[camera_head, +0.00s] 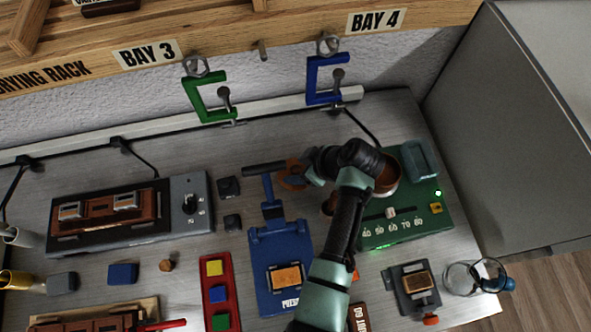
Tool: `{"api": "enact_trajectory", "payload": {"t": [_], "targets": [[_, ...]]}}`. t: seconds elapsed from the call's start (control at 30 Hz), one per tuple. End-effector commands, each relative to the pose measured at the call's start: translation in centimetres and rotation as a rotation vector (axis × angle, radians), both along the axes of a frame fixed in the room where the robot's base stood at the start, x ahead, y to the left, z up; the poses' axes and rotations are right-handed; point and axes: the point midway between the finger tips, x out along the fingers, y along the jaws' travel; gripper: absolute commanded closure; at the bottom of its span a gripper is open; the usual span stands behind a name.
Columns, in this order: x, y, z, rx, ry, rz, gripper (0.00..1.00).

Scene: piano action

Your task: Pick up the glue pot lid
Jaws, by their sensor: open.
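I cannot make out a separate lid for certain. A small brown piece (327,206) shows just left of my forearm, mostly hidden, and I cannot tell whether it is the lid. My gripper (288,175) has orange-brown fingers and points left, away from the pot. It is open beside the dark handle of the blue press, with nothing clearly between the fingers.
The blue press (282,250) stands left of my forearm, its dark handle (264,169) close to my gripper. A red tray (218,297) with coloured blocks lies left. A glass jar (462,278) stands near the right edge. Green (206,98) and blue (325,78) clamps hang behind.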

Motion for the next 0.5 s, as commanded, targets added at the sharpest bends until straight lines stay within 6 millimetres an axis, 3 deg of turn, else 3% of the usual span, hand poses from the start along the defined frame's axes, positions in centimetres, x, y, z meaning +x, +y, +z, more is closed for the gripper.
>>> {"api": "enact_trajectory", "payload": {"t": [0.17, 0.2, 0.5], "targets": [[0.04, 0.01, -0.01, 0.0, -0.001, -0.001, 0.33], [0.04, 0.01, -0.01, 0.0, -0.001, -0.001, 0.37], [0.02, -0.01, 0.01, 0.0, 0.0, 0.0, 0.91]]}}
